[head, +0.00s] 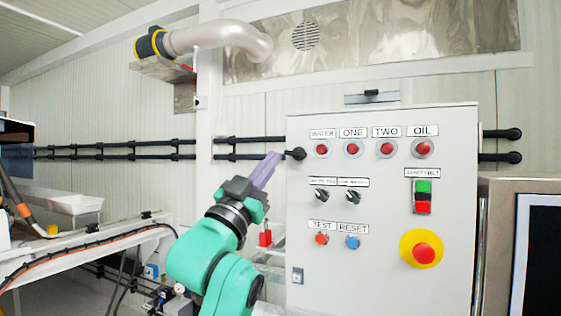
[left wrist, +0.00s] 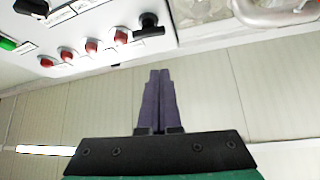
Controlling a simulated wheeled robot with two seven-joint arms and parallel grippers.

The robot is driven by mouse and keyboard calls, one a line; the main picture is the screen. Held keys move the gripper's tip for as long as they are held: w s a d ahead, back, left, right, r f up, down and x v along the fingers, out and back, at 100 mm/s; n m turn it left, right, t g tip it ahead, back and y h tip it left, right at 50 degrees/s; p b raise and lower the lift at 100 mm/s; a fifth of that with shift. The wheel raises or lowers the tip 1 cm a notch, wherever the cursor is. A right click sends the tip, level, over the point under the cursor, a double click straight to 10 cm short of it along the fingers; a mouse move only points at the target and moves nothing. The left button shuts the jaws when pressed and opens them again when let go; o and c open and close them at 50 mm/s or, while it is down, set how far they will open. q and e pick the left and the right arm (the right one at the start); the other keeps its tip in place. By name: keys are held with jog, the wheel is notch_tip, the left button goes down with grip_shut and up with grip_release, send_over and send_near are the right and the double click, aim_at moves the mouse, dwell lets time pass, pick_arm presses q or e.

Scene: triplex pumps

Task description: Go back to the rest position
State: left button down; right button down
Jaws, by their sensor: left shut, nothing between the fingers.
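My left gripper (head: 268,168) is raised to the left of the control cabinet (head: 380,270) in the head view, its purple fingers pointing up and to the right. The fingertips appear close to the cabinet's upper left side, near a black knob (head: 295,154); I cannot tell the exact gap. In the left wrist view, the fingers (left wrist: 158,75) are together with nothing between them. The cabinet face (left wrist: 90,18) shows tilted at the top left there, with the black knob (left wrist: 149,27) just beyond the fingertips. My right gripper is not in view.
The cabinet carries several red lamps (head: 387,148), two switches (head: 321,195), a green and red button pair (head: 423,197) and a yellow-ringed emergency stop (head: 424,254). A screen (head: 540,255) stands at right. A white bench (head: 80,252) is at left. Black pipes (head: 110,152) run along the wall.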

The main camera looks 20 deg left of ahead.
pick_arm(q)
jog(key=shift+s+d+f, duration=0.15)
jog(key=shift+s, duration=0.5)
jog(key=shift+w, duration=0.1)
